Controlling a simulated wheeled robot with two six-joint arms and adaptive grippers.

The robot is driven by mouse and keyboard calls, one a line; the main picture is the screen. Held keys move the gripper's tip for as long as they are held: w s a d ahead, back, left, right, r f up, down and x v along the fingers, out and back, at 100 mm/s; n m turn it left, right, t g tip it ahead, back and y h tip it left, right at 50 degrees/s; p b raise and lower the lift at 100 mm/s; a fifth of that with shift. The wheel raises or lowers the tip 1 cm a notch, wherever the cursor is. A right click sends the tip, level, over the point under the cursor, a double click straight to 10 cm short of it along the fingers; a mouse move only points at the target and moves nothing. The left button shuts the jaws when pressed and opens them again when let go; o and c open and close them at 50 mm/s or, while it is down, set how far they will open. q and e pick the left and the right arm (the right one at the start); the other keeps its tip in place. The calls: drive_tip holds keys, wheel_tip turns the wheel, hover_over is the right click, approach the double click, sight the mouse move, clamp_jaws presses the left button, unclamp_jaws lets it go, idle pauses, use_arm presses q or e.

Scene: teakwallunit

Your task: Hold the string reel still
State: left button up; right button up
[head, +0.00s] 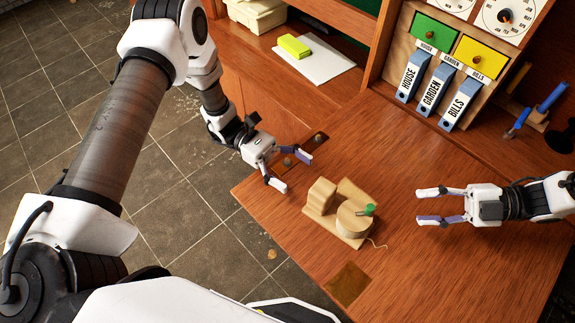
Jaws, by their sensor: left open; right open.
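The string reel (351,220) is a light wooden drum on a small wooden stand, with a green piece on its top right. It rests on the brown desk (400,250), and a loose string end trails from its right side. My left gripper (291,171) is open and empty, up and to the left of the reel, apart from it. My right gripper (428,206) is open and empty to the right of the reel, its fingers pointing left towards it, also apart. Neither gripper touches the reel.
Blue binders (434,89) and a small drawer unit with a green drawer (435,32) and a yellow drawer stand at the back. White paper with a yellow-green block (294,46) lies at the back left. Blue-handled tools (551,97) are at the right.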

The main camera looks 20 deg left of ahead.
sight(318, 188)
use_arm(q)
drive_tip(key=x, duration=0.6)
drive_tip(key=shift+s+d, duration=0.1)
drive_tip(key=shift+d, duration=0.2)
drive_tip(key=shift+c, duration=0.3)
drive_tip(key=c, duration=1.3)
drive_tip(key=o, duration=0.3)
drive_tip(key=shift+f, duration=0.1)
drive_tip(key=shift+c, duration=0.8)
